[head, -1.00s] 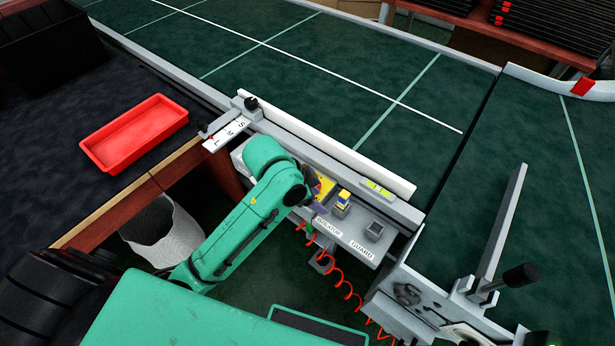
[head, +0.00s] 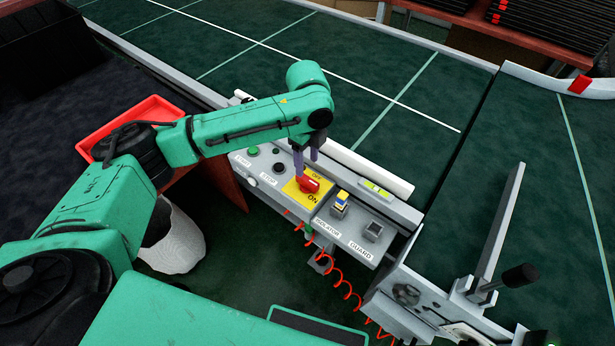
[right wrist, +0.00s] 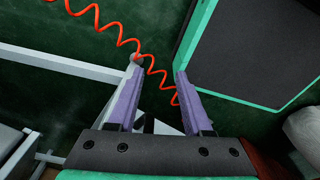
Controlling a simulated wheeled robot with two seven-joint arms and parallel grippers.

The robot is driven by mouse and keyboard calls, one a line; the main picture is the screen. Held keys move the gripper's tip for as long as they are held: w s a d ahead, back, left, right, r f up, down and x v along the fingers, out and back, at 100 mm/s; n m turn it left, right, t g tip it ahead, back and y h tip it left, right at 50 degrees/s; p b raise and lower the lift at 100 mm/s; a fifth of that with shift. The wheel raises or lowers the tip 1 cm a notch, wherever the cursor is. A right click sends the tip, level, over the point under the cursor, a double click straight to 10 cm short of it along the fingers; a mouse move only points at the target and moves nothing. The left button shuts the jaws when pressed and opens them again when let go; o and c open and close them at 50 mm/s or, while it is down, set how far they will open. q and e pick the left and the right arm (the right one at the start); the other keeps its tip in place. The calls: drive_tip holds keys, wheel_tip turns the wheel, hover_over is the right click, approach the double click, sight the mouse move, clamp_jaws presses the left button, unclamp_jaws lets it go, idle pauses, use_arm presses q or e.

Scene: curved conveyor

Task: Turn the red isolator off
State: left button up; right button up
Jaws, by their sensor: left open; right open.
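The red isolator (head: 309,184) is a rotary knob on a yellow plate (head: 291,190) on the grey control panel. The plate reads OFF at its upper side and ON at its lower side. I cannot tell clearly which mark the knob points to. My left gripper (head: 305,166) is open, pointing down at the back edge of the knob. Its fingertips are very close to the knob; whether they touch it I cannot tell. My right gripper (right wrist: 157,74) is open and empty in the right wrist view, away from the isolator, with a red coiled cable beyond it.
Start (head: 253,150) and stop (head: 279,168) buttons sit left of the plate. A blue-and-yellow part (head: 341,200) and a grey guard socket (head: 373,232) are right of it. A red coiled cable (head: 346,290) hangs below. A red tray (head: 95,137) lies at left.

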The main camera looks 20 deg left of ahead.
sight(307, 179)
use_arm(q)
wheel_tip(307, 179, down, 8)
drive_tip(key=shift+r, duration=0.1)
clamp_jaws()
